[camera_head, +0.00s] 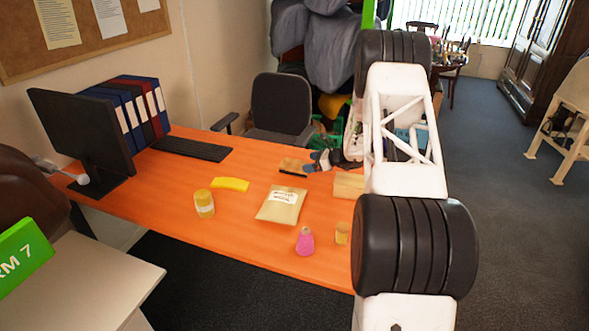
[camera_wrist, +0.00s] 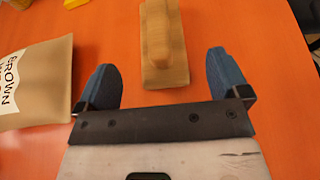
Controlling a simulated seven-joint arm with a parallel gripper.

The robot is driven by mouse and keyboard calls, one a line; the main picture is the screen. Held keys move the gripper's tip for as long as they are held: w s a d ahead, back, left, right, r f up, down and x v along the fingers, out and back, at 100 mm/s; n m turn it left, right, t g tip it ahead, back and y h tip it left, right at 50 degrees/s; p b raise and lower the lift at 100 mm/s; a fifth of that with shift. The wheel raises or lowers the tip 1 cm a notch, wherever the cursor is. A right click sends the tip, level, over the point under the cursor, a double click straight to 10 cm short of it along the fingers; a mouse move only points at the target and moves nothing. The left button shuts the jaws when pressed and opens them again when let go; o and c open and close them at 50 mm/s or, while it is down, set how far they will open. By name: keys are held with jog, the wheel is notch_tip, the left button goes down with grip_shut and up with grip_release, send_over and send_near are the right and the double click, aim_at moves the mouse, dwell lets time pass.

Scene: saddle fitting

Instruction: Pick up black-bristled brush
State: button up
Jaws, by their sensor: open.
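A wooden block-shaped brush with a raised grip (camera_wrist: 158,42) lies on the orange table in the wrist view. In the head view it is the brown piece (camera_head: 294,164) with a dark strip along its near lower edge, which seems to be black bristles. In the wrist view the bristles are hidden beneath the wood. My gripper (camera_wrist: 163,78) is open, its blue fingers apart on either side of the brush's near end, with no visible contact. In the head view my gripper (camera_head: 318,161) is just right of the brush, low over the table. Its height above the brush cannot be told.
Another wooden block (camera_head: 348,186) is partly hidden by my arm. A yellow sponge (camera_head: 230,184), jar (camera_head: 204,204), pink bottle (camera_head: 305,241), small jar (camera_head: 342,233) and keyboard (camera_head: 192,148) are on the table.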

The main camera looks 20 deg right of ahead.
aim_at(300, 163)
jog(key=shift+x, duration=2.8)
jog(key=c, duration=1.1)
jog(key=shift+r, duration=0.15)
jog(key=shift+r, duration=4.85)
